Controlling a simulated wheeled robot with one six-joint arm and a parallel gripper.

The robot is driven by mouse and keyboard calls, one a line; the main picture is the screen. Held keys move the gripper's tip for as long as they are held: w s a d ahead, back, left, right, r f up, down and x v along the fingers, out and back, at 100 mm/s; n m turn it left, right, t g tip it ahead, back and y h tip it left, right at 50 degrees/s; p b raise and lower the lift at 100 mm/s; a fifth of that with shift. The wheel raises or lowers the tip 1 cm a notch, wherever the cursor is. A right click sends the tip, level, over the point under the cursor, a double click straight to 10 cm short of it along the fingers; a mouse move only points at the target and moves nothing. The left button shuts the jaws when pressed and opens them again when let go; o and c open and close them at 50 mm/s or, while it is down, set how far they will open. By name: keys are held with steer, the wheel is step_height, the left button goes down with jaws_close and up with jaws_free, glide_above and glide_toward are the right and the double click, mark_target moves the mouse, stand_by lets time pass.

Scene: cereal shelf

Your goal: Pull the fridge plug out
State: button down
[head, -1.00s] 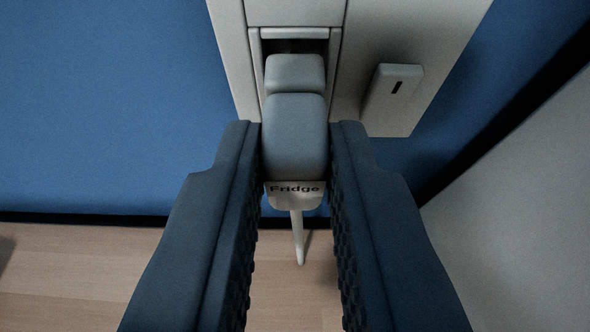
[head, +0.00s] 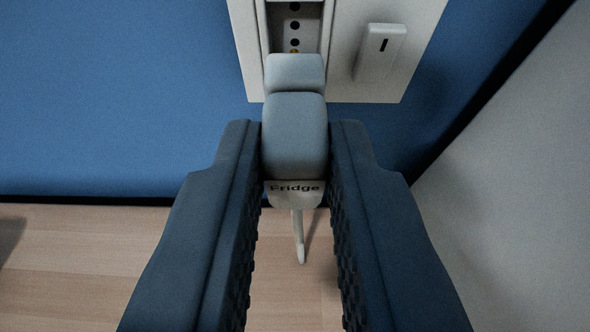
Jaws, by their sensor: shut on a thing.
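The fridge plug (head: 295,135) is a grey block with a white label reading "Fridge" and a pale cord hanging below it. My gripper (head: 295,150) is shut on the plug, one dark jaw on each side. The socket panel (head: 345,85) is a light plate on the blue wall, above and beyond the plug. Dark socket holes (head: 294,26) show in its recess above the plug. The plug's far end overlaps the panel's lower part in the picture; its prongs are hidden.
A white rocker switch (head: 380,50) sits on the panel to the right of the recess. The blue wall (head: 120,100) is bare on the left. A wooden floor (head: 90,255) lies below, and a grey surface (head: 510,200) stands close on the right.

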steer(key=shift+s, duration=0.8)
